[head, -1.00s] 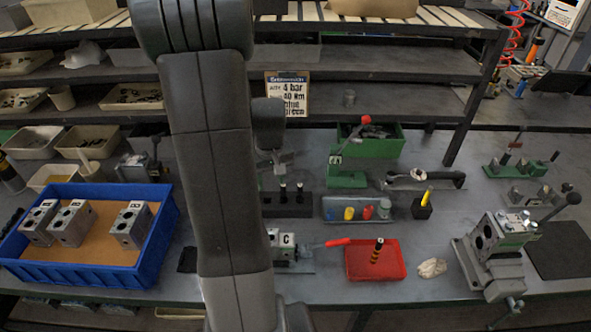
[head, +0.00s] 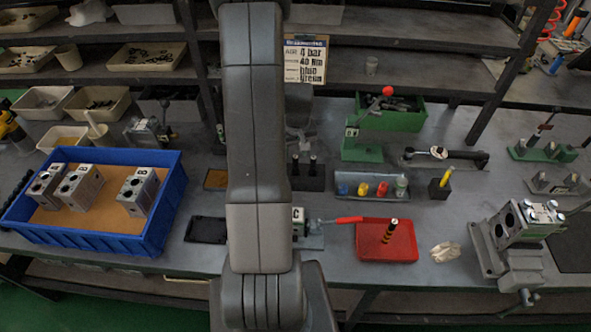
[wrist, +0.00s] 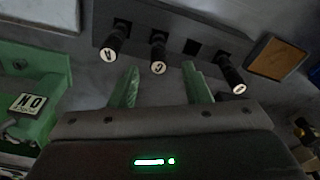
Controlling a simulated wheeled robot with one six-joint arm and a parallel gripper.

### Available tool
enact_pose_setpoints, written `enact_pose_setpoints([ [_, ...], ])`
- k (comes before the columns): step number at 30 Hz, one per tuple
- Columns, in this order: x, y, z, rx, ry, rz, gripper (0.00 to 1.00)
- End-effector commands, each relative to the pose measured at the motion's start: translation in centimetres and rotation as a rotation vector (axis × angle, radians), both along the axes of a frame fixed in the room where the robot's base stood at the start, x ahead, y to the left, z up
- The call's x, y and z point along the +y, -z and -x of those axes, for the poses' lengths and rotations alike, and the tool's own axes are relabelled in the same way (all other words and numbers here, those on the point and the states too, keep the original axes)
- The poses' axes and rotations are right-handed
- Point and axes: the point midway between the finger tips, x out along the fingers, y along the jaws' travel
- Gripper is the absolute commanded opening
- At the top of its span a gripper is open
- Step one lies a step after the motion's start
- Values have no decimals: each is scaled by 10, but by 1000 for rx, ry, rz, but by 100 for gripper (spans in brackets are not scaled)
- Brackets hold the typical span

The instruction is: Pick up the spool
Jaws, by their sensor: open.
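Several spool-like rods are in view, and I cannot tell which one is meant. A black rack (wrist: 188,44) holds three dark rods with pale lettered ends. One square slot is empty. The rack (head: 308,183) partly shows in the head view behind my arm.
A blue bin (head: 90,240) with lettered valve blocks stands at the left. A green toggle press (head: 360,152) stands right of the rack, near a tray of coloured pieces (head: 345,190). A grey valve fixture (head: 515,235) is at the right. Shelves run behind.

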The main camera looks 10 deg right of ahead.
Motion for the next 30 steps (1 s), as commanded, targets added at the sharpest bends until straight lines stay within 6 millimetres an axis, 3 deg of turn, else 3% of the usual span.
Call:
enact_pose_setpoints([
  [10, -1, 48, -1, 3, 1, -1, 43],
  [18, -1, 51, -3, 0, 1, 0, 43],
  [19, -1, 51, -3, 1, 1, 0, 41],
  [25, -1, 50, -3, 1, 0, 0, 2],
  [30, -1, 50, -3, 0, 0, 0, 0],
])
